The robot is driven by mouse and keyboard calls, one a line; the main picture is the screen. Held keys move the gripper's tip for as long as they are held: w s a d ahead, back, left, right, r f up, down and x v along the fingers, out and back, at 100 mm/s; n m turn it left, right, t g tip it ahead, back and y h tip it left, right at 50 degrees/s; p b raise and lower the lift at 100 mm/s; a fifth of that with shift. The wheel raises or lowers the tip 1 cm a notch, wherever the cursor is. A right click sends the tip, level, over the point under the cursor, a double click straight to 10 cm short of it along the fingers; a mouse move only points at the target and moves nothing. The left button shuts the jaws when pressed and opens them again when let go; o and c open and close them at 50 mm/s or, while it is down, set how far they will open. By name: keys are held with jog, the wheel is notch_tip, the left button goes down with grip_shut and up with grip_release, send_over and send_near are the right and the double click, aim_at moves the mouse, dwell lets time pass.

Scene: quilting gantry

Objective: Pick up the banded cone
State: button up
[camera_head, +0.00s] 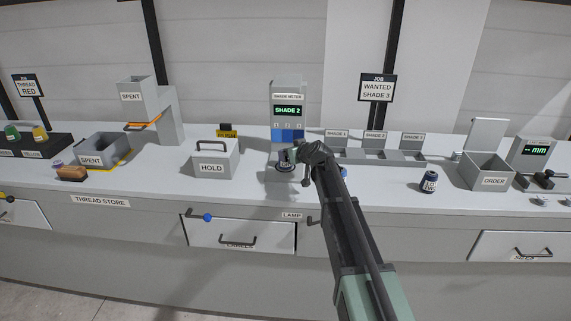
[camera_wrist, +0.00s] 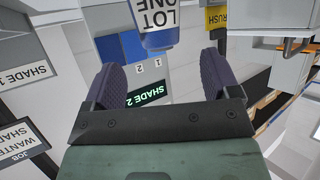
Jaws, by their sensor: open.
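A blue cone with a white band reading LOT ONE (camera_wrist: 157,20) shows at the top of the wrist view, beyond my fingertips and roughly between them.
The shade meter (camera_head: 288,100) reads SHADE 2 behind my gripper. A sign reads WANTED SHADE 3 (camera_head: 377,88). The HOLD box (camera_head: 212,168) is left, the shade trays (camera_head: 375,154) and ORDER bin (camera_head: 490,182) right. Bench surface around the right cone is clear.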

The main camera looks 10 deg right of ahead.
jog(key=shift+w+a+f, duration=0.2)
jog(key=shift+w+f, duration=0.1)
jog(key=shift+w, duration=0.2)
jog(key=b+x, duration=0.2)
jog(key=x, duration=0.3)
jog(key=shift+w, duration=0.1)
jog(key=shift+r, duration=0.1)
jog(key=shift+c, duration=0.6)
jog(key=c, duration=1)
notch_tip(320, 180, up, 10)
jog(key=p, duration=1)
jog(key=shift+r, duration=0.15)
